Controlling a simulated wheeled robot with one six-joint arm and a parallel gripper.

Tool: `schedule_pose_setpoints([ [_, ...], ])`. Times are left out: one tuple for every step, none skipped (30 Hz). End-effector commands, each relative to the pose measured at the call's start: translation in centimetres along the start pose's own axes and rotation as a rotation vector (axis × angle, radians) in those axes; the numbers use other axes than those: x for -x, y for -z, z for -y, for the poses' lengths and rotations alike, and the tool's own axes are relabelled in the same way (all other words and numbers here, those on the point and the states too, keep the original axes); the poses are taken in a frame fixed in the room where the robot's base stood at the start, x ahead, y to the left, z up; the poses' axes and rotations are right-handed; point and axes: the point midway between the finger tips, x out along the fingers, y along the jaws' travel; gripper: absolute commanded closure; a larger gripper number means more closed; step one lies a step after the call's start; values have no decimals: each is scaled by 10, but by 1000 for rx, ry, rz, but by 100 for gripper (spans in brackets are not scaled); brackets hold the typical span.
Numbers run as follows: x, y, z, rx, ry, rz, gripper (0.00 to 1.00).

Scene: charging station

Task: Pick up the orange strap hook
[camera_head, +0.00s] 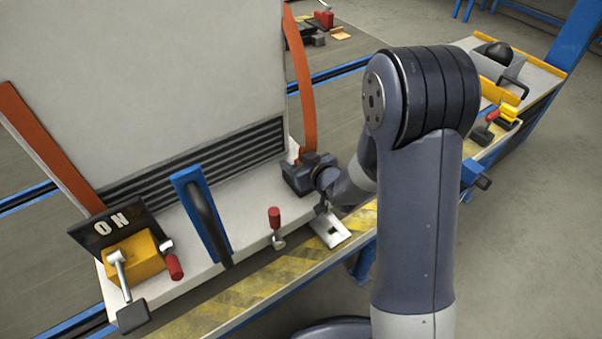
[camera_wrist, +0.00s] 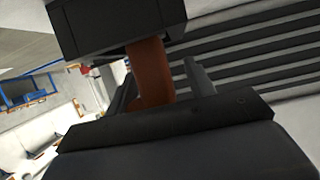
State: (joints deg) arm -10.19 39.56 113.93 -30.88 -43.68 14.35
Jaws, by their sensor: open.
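The right orange strap (camera_head: 302,85) hangs down the right edge of the large grey panel in the head view. In the wrist view the orange strap piece (camera_wrist: 150,72) stands between the two open fingers of my gripper (camera_wrist: 162,78). A dark block (camera_wrist: 115,22) sits at the strap's far end there; I cannot tell if it is part of the hook. The hook itself is not clearly visible, and contact is unclear. A second orange strap (camera_head: 48,145) runs along the left side.
A blue bracket with a black handle (camera_head: 200,215), a red-knobbed lever (camera_head: 275,225), an ON sign (camera_head: 112,225) and a yellow block (camera_head: 135,260) line the ledge. A metal plate (camera_head: 330,228) lies below my wrist. A side table (camera_head: 535,85) stands at the right.

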Motion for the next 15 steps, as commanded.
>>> schedule_pose_setpoints([
  [-2,0,0,0,0,0,49],
  [-2,0,0,0,0,0,49],
  [-2,0,0,0,-1,0,49],
  [-2,0,0,0,-1,0,49],
  [-2,0,0,0,-1,0,49],
  [-2,0,0,0,-1,0,49],
  [-2,0,0,0,-1,0,50],
  [-1,0,0,0,-1,0,52],
  [-1,0,0,0,-1,0,56],
  [-1,0,0,0,-1,0,58],
  [-1,0,0,0,-1,0,61],
  [-1,0,0,0,-1,0,64],
  [-1,0,0,0,-1,0,66],
  [-1,0,0,0,-1,0,69],
  [-1,0,0,0,-1,0,72],
])
